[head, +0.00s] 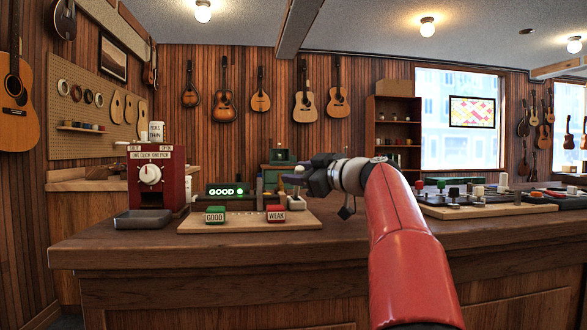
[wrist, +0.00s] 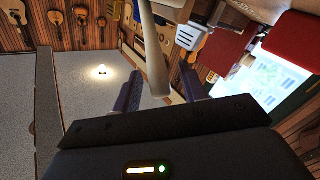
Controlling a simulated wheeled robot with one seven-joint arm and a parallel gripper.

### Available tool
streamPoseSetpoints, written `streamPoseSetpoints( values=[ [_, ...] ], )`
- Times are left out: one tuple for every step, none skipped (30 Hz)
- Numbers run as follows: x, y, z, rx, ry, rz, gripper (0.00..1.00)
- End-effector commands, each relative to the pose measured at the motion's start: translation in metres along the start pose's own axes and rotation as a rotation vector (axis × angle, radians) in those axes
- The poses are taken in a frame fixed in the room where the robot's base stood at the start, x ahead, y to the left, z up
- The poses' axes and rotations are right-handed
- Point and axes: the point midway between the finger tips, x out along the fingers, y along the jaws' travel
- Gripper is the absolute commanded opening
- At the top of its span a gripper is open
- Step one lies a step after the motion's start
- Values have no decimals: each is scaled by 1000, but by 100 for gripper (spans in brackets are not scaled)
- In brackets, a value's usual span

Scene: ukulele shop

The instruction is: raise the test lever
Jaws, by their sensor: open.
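The test lever (head: 297,203) stands at the right end of a wooden board on the counter, its pale base showing in the head view below my gripper. A pale grey shaft (wrist: 153,50), which looks like the lever's, runs between my two fingers in the wrist view. My gripper (head: 298,179) is at the lever's upper part, reaching in from the right. In the wrist view my gripper (wrist: 160,80) is open, with one dark finger on each side of the shaft. Whether either finger touches it, I cannot tell. My gripper partly hides the lever in the head view.
The board (head: 240,222) holds a green GOOD block (head: 215,215) and a red WEAK block (head: 276,214). Behind is a display (head: 225,191) lit green with GOOD. A red dial machine (head: 158,180) and a grey tray (head: 143,219) stand left. Another board (head: 485,211) with several parts lies right.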

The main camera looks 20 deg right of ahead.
Motion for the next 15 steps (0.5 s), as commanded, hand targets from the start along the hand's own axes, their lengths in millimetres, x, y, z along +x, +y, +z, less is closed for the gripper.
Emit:
streamPoseSetpoints(
  values=[
    [7, 1, -1, 1, 0, -1, 42],
    [10, 1, -1, 0, 0, -1, 42],
    [13, 0, -2, 0, 1, -1, 42],
    [15, 0, -1, 0, 1, -1, 42],
    [16, 0, -1, 0, 1, 0, 42],
    [18, 0, -1, 0, 0, 1, 42],
    [18, 0, 0, 0, 0, 1, 42],
    [19, 0, 0, 0, 0, 1, 42],
    [19, 0, 0, 0, 0, 1, 42],
    [19, 0, 0, 0, 0, 1, 42],
    [19, 0, 0, 0, 0, 1, 42],
    [19, 0, 0, 0, 0, 1, 42],
    [19, 0, 0, 0, 0, 1, 42],
    [19, 0, 0, 0, 0, 1, 42],
    [19, 0, 0, 0, 0, 1, 37]
  ],
)
